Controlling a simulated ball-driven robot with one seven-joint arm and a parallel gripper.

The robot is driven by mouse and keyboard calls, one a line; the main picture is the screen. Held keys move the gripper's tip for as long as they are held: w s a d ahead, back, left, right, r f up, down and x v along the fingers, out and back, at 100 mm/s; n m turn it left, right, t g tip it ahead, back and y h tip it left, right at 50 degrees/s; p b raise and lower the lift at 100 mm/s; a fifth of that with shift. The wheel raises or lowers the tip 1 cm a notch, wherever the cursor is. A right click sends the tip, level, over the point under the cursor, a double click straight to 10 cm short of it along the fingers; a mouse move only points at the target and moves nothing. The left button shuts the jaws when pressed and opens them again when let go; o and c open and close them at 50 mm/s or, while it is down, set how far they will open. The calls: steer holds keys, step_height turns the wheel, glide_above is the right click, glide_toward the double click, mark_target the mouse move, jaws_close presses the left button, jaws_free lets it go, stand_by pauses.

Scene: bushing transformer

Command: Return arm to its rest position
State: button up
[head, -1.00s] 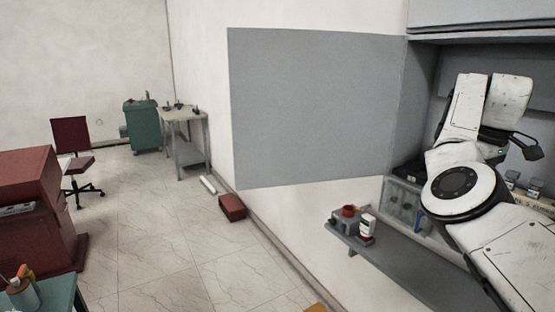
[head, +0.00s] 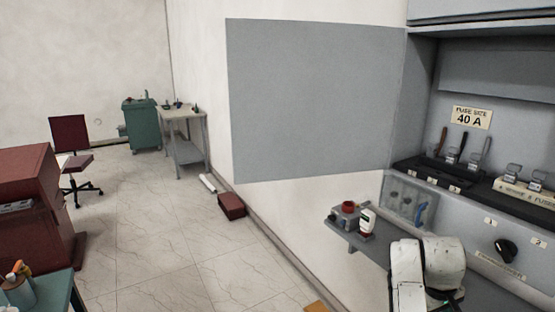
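My white arm (head: 430,270) shows at the bottom right of the head view, low in front of the grey shelf and the electrical cabinet. Only a part of its links is in sight. My gripper is not in view, so what it holds cannot be seen.
The grey cabinet (head: 470,215) stands open at the right, with fuses, levers and a black knob (head: 505,250). Its grey door (head: 315,100) juts left. A grey shelf (head: 372,250) holds a white bottle (head: 367,221) and a red-topped item (head: 348,208). The tiled floor (head: 150,235) is clear at centre left.

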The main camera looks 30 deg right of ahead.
steer(key=s+a+f+n+y, duration=0.1)
steer(key=s+a+f, duration=0.3)
steer(key=a, duration=0.5)
steer(key=s+a+f+y+b, duration=0.1)
steer(key=s+a+f, duration=0.3)
steer(key=s+a, duration=0.4)
steer(key=s+a+f+n+t+y, duration=0.1)
steer(key=s+a+f, duration=0.4)
steer(key=a, duration=0.5)
steer(key=shift+s+a+n+b, duration=0.25)
steer(key=shift+s+n+b, duration=0.1)
steer(key=shift+s, duration=0.15)
